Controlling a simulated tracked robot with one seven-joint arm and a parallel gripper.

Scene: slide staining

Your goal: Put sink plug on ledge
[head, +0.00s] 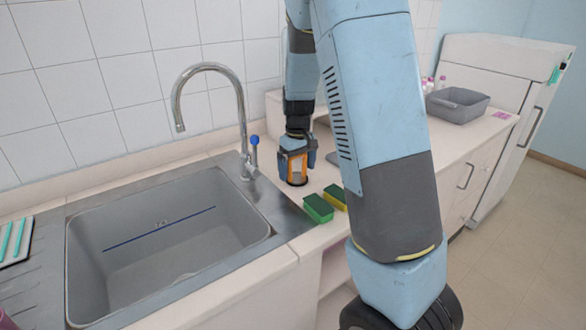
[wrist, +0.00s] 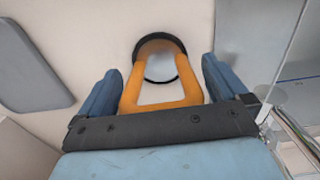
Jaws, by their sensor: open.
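The sink plug (head: 297,181) stands upright on the pale counter just right of the sink. It looks like a dark-rimmed disc with a tall orange loop. In the wrist view its black rim and grey face (wrist: 160,66) show beyond the orange loop. My gripper (head: 297,158) is open and points down over the plug, with a blue finger on each side of the orange loop. In the wrist view, gaps show between the fingers (wrist: 160,88) and the loop. A pale raised ledge (head: 100,173) runs along the tiled wall behind the sink.
The steel sink (head: 165,235) and curved tap (head: 240,110) with a blue knob are on the left. Green (head: 318,208) and yellow (head: 336,196) sponges lie in front of my gripper. A grey basin (head: 457,105) stands at the far right. My arm hides part of the counter.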

